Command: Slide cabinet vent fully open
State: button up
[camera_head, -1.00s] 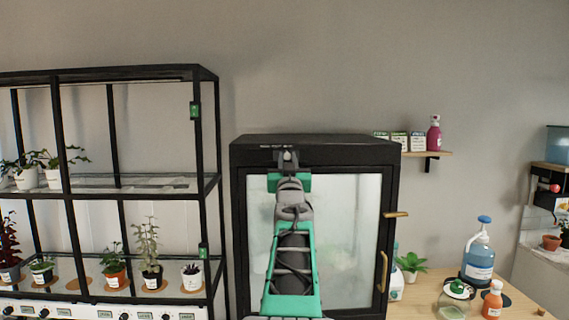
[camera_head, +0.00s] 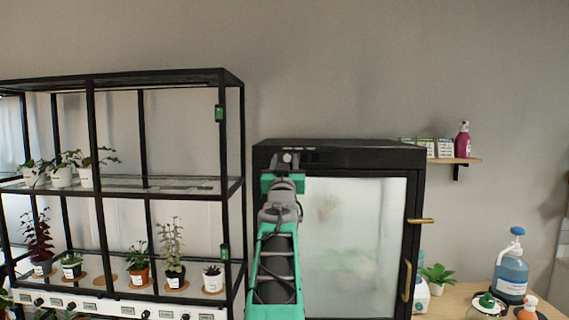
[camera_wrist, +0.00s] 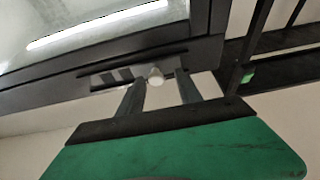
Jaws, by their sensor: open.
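The black cabinet (camera_head: 413,200) has a frosted glass door and a vent strip along its top front edge. The pale round vent knob (camera_head: 287,157) sits toward the left part of that strip. In the wrist view the knob (camera_wrist: 155,76) lies between the two fingers of my gripper (camera_wrist: 160,84), which are spread apart around it. I cannot tell whether either finger touches it. Light grey slots (camera_wrist: 112,76) show beside the knob in the dark vent track. In the head view my gripper (camera_head: 286,170) is just below the knob, its fingers mostly hidden.
A black plant rack (camera_head: 233,140) with potted plants stands close to the cabinet's left. A wooden door handle (camera_head: 407,281) and a wooden peg (camera_head: 420,221) stick out at the cabinet's right. A wall shelf (camera_head: 462,160) and a table (camera_head: 450,297) with bottles are farther right.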

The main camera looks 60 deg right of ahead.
jog(key=b+v, duration=0.3)
jog(key=v, duration=0.4)
jog(key=shift+s+a+f, duration=0.2)
jog(key=shift+a, duration=0.1)
jog(key=shift+f, duration=0.1)
